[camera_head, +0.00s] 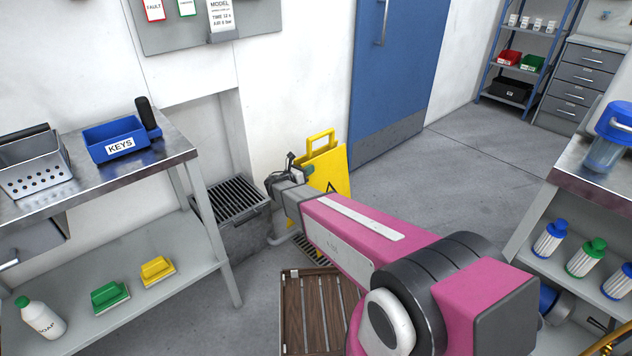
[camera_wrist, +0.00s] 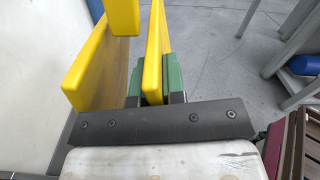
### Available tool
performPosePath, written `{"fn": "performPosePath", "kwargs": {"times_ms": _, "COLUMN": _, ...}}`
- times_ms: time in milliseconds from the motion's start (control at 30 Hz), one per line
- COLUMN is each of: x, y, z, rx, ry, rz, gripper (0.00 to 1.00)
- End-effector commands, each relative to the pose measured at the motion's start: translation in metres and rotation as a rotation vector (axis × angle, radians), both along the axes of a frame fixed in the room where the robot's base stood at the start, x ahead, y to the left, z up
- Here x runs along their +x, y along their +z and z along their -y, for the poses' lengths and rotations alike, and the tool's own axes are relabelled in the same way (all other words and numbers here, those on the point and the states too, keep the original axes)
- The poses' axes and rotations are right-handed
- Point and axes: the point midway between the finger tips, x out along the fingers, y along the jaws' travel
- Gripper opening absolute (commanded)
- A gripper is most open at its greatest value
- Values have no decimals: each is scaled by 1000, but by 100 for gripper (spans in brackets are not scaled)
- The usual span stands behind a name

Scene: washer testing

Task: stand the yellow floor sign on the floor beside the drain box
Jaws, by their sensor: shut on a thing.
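The yellow floor sign (camera_head: 331,172) is upright just right of the drain box, close to the white wall, its lower part hidden behind my arm. My gripper (camera_head: 298,170) is at the sign's left side. In the wrist view, my gripper (camera_wrist: 155,82) has green pads on both sides of one yellow panel of the sign (camera_wrist: 155,45); the other panel stands apart to the left. The drain box (camera_head: 236,236) is grey with a slotted grate on top, set at a wall recess. I cannot tell whether the sign's feet touch the floor.
A wooden slatted mat (camera_head: 300,310) lies on the floor under my arm. A blue door (camera_head: 400,75) is behind the sign. Shelving with filters (camera_head: 585,258) is right. Floor right of the sign is clear.

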Motion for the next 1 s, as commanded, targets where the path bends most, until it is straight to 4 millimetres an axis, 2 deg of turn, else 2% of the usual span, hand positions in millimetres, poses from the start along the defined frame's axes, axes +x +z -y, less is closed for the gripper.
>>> {"fn": "performPosePath", "kwargs": {"times_ms": 100, "x": 17, "y": -12, "z": 14, "rx": -3, "ry": -1, "rz": 2, "gripper": 0}}
{"fn": "performPosePath", "kwargs": {"times_ms": 300, "x": 33, "y": -25, "z": 31, "rx": -3, "ry": -1, "rz": 3, "gripper": 0}}
{"fn": "performPosePath", "kwargs": {"times_ms": 567, "x": 36, "y": -34, "z": 34, "rx": -3, "ry": 1, "rz": 2, "gripper": 0}}
{"fn": "performPosePath", "kwargs": {"times_ms": 833, "x": 36, "y": -65, "z": 34, "rx": -3, "ry": 0, "rz": 2, "gripper": 0}}
{"fn": "performPosePath", "kwargs": {"times_ms": 1000, "x": 35, "y": -68, "z": 35, "rx": -3, "ry": 0, "rz": 3, "gripper": 0}}
